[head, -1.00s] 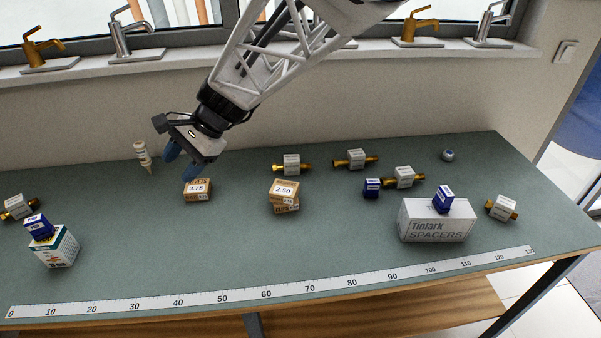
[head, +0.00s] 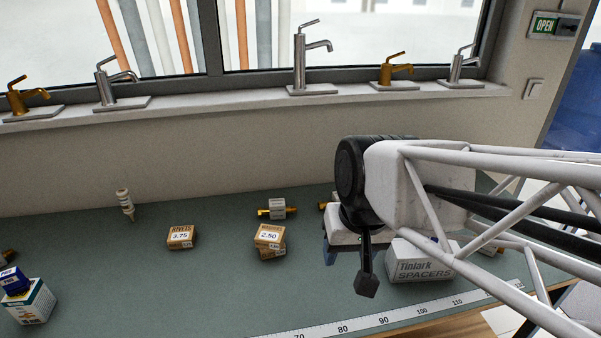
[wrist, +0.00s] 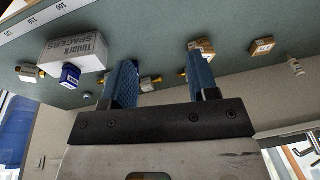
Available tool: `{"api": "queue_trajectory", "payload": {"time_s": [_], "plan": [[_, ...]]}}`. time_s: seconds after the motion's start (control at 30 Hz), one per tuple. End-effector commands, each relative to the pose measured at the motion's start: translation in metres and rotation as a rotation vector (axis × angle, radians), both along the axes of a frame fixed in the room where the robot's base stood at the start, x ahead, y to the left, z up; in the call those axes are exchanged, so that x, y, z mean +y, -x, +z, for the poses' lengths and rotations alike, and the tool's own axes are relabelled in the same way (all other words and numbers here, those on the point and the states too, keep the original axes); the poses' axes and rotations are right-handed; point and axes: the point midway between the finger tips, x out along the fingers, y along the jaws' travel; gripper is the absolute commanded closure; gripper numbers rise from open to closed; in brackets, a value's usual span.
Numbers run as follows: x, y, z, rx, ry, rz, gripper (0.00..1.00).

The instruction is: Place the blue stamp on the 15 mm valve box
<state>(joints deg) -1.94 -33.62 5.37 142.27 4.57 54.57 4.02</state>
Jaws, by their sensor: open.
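A blue box-shaped piece (wrist: 70,74) shows in the wrist view at the white Tinlark Spacers box (wrist: 75,48). In the head view a sliver of blue (head: 435,239) shows at the top of this box (head: 420,268). Another blue piece (head: 14,281) sits on a white, green and yellow box (head: 32,304) at far left. I cannot read which is the stamp or which box is marked 15 mm.
A carton priced 3.75 (head: 181,237) and stacked cartons marked 2.50 (head: 270,238) stand mid-bench. A brass-ended valve with a white block (head: 278,209) lies behind. A ruler (head: 380,322) runs along the front edge. The left-centre bench is clear.

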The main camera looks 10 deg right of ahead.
Motion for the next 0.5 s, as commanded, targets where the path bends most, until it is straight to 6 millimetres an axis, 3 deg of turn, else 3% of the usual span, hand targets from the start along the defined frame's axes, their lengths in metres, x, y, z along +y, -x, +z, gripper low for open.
{"api": "queue_trajectory", "payload": {"time_s": [0.2, 0.5], "plan": [[-0.024, 0.023, -0.003, -0.033, 0.084, 0.039, 0.46], [-0.027, 0.025, -0.004, -0.036, 0.095, 0.046, 0.46]]}}
